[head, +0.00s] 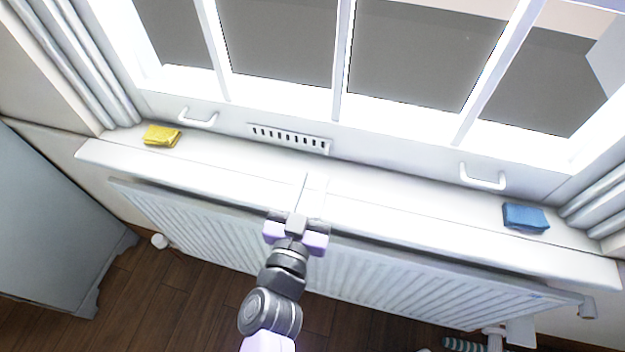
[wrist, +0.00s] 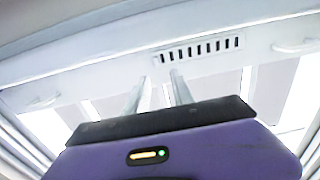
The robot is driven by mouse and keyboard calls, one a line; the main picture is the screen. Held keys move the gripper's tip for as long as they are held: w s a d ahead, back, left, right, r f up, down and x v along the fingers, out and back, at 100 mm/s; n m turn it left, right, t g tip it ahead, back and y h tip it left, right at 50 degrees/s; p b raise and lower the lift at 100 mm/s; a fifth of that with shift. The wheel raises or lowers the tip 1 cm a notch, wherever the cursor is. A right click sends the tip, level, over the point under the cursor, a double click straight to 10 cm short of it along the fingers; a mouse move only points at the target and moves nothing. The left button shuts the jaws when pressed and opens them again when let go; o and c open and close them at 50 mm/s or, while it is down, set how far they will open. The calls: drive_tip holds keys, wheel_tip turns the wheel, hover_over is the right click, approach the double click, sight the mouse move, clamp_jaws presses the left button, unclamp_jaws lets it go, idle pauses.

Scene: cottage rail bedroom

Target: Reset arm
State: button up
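My gripper (head: 312,184) is in the middle of the head view, reaching out over the white window sill (head: 230,168). In the wrist view its two pale fingers (wrist: 158,84) stand apart with nothing between them. A folded yellow cloth (head: 161,136) lies on the sill at the left, and a folded blue cloth (head: 525,217) lies on it at the right. Both cloths are well away from my gripper. I cannot tell how high the fingertips are above the sill.
A white radiator (head: 385,282) runs below the sill, under my arm. The window frame (head: 340,70) with two white handles and a vent (head: 288,138) rises behind. Curtains hang at both sides. A grey cabinet (head: 50,220) stands at the left. Wooden floor (head: 135,290) shows below.

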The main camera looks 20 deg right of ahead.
idle(0.3)
drive_tip(key=shift+a+m, duration=0.1)
drive_tip(key=shift+m, duration=0.2)
drive_tip(key=d, duration=0.1)
drive_tip(key=s+d+m, duration=0.1)
drive_tip(key=d, duration=0.1)
drive_tip(key=shift+s+d+m+g, duration=0.25)
drive_tip(key=shift+s+m+g, duration=0.05)
drive_tip(key=shift+s+m, duration=0.1)
drive_tip(key=shift+s+d+f+m, duration=0.15)
drive_tip(key=shift+s+d+f, duration=0.1)
drive_tip(key=shift+s, duration=0.35)
drive_tip(key=shift+s+d+f+m, duration=0.1)
drive_tip(key=shift+s+d+m, duration=0.1)
drive_tip(key=shift+s, duration=0.4)
drive_tip(key=s+d+r+n+y, duration=0.1)
drive_tip(key=s+n+y, duration=0.4)
drive_tip(key=s, duration=0.8)
drive_tip(key=s+d+r+n+y, duration=0.2)
drive_tip(key=s+n+y, duration=0.3)
drive_tip(key=s, duration=0.8)
drive_tip(key=shift+t+y, duration=0.3)
drive_tip(key=shift+t, duration=0.1)
